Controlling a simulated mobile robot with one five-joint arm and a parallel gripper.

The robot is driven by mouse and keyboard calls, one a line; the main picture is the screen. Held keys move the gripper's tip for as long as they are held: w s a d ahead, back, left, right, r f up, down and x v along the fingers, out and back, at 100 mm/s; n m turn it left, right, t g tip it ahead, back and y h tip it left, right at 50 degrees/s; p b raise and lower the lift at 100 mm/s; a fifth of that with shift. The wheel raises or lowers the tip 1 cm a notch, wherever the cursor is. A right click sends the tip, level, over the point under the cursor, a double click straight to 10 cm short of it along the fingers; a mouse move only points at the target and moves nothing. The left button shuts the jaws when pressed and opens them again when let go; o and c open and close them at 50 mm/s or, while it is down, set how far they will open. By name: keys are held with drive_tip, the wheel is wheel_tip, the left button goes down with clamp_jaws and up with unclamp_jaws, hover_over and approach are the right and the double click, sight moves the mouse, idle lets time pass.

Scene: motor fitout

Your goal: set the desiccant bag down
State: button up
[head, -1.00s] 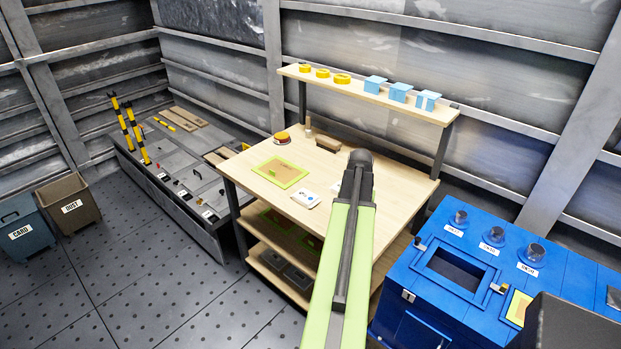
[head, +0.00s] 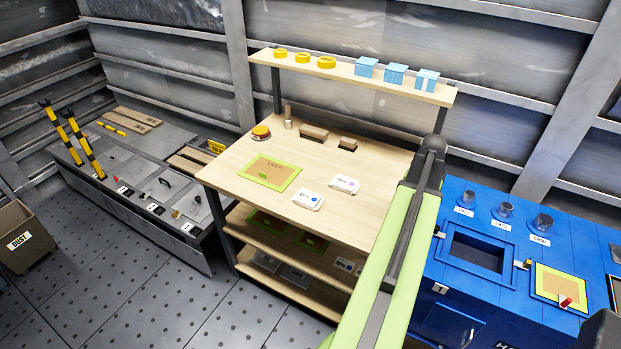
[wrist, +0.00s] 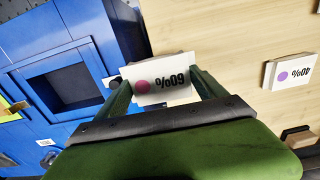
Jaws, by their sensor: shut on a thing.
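My gripper (wrist: 158,88) is shut on a white desiccant bag (wrist: 162,82) with a pink dot and upside-down "60%" lettering, seen in the wrist view. Behind it the wooden bench top (wrist: 235,35) lies to the right and the blue cabinet to the left. I cannot tell its height above the bench. Another white bag (wrist: 290,71), with a purple dot and "40%", lies on the bench at right. In the head view, two white bags (head: 308,200) (head: 345,185) lie on the bench top (head: 225,178); my arm hides my gripper and the held bag.
A green-edged board (head: 270,173), an orange-topped round item (head: 261,132) and brown blocks (head: 313,133) are on the bench. A shelf (head: 345,72) above holds yellow rings and blue boxes. The blue cabinet (head: 478,282) with a square opening stands right.

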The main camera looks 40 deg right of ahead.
drive_tip(key=r+p, duration=0.2)
drive_tip(key=a+r+p, duration=0.1)
drive_tip(key=r+p, duration=0.1)
drive_tip(key=a+r+p, duration=0.1)
drive_tip(key=r+p, duration=0.1)
drive_tip(key=shift+s+a, duration=0.2)
drive_tip(key=shift+a, duration=0.05)
drive_tip(key=shift+w+f+b, duration=0.1)
drive_tip(key=shift+f+b, duration=0.2)
drive_tip(key=shift+f, duration=0.05)
drive_tip(key=b, duration=0.7)
hover_over(370, 225)
drive_tip(key=f, duration=0.4)
drive_tip(key=s+f, duration=0.1)
drive_tip(key=f, duration=0.2)
drive_tip(key=shift+d, duration=0.3)
drive_tip(key=shift+w+a+f, duration=0.15)
drive_tip(key=shift+w+a, duration=0.15)
drive_tip(key=shift+w, duration=0.2)
wheel_tip(370, 225, down, 4)
drive_tip(key=b, duration=0.4)
drive_tip(key=shift+f+b, duration=0.15)
drive_tip(key=shift+b, duration=0.15)
drive_tip(key=shift+r, duration=0.25)
drive_tip(key=shift+f, duration=0.25)
drive_tip(key=o, duration=1.5)
drive_tip(key=shift+r, duration=0.1)
